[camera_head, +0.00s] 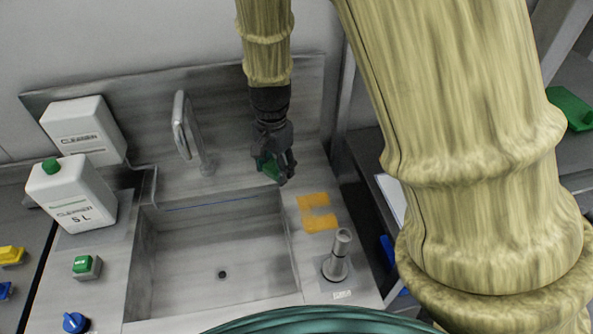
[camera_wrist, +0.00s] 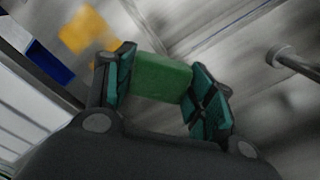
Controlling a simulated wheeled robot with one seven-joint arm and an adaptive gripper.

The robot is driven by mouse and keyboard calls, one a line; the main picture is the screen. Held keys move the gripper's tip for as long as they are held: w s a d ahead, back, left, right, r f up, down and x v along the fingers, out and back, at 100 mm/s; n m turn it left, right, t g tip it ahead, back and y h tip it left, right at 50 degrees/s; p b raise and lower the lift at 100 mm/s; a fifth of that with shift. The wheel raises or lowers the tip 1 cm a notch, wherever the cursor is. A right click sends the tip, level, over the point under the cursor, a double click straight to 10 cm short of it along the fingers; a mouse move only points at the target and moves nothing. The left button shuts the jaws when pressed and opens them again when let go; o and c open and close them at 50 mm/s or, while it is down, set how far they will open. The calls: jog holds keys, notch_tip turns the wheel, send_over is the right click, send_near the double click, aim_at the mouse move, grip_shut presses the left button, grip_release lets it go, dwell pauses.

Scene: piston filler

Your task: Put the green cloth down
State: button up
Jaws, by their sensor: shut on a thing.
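My gripper (camera_head: 272,168) hangs above the back right part of the sink unit, just behind the basin's right rear corner. It is shut on the green cloth (camera_wrist: 161,77), which looks like a folded block between the two fingers in the wrist view. In the head view only a little green shows at the fingers, and I cannot tell cloth from finger pads there. My gripper also shows in the wrist view (camera_wrist: 160,90). The cloth appears held clear of the surface, though the gap is hard to judge.
The sink basin (camera_head: 190,290) is empty. An orange marking (camera_head: 317,212) lies on the right counter, with a metal cylinder (camera_head: 337,256) upright in front of it. A faucet (camera_head: 184,125) stands left of my gripper. White cleaner containers (camera_head: 72,195) (camera_head: 83,130) stand at the left.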

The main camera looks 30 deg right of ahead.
jog(key=s+d+f+m, duration=0.1)
jog(key=s+m, duration=0.1)
jog(key=s+d+f+m+b, duration=0.1)
jog(key=s+f+m, duration=0.1)
jog(key=s+d+f+m, duration=0.1)
jog(key=s+m, duration=0.1)
jog(key=shift+s+d+f, duration=0.1)
jog(key=shift+d+f, duration=0.05)
jog(key=shift+s+d+f+m, duration=0.15)
jog(key=shift+d+f+m, duration=0.1)
jog(key=shift+m, duration=0.45)
jog(key=shift+s+d, duration=0.15)
jog(key=shift+d, duration=0.05)
jog(key=shift+w+d+r, duration=0.2)
jog(key=shift+d, duration=0.05)
jog(key=p, duration=0.3)
send_over(300, 168)
jog(key=s, duration=0.1)
jog(key=shift+s+a+f, duration=0.1)
jog(key=shift+a+f, duration=0.1)
jog(key=shift+f, duration=0.6)
jog(key=shift+w+d+p, duration=0.25)
jog(key=shift+w+p, duration=0.15)
jog(key=shift+w, duration=0.15)
jog(key=shift+f+p, duration=0.6)
jog(key=shift+f, duration=1.2)
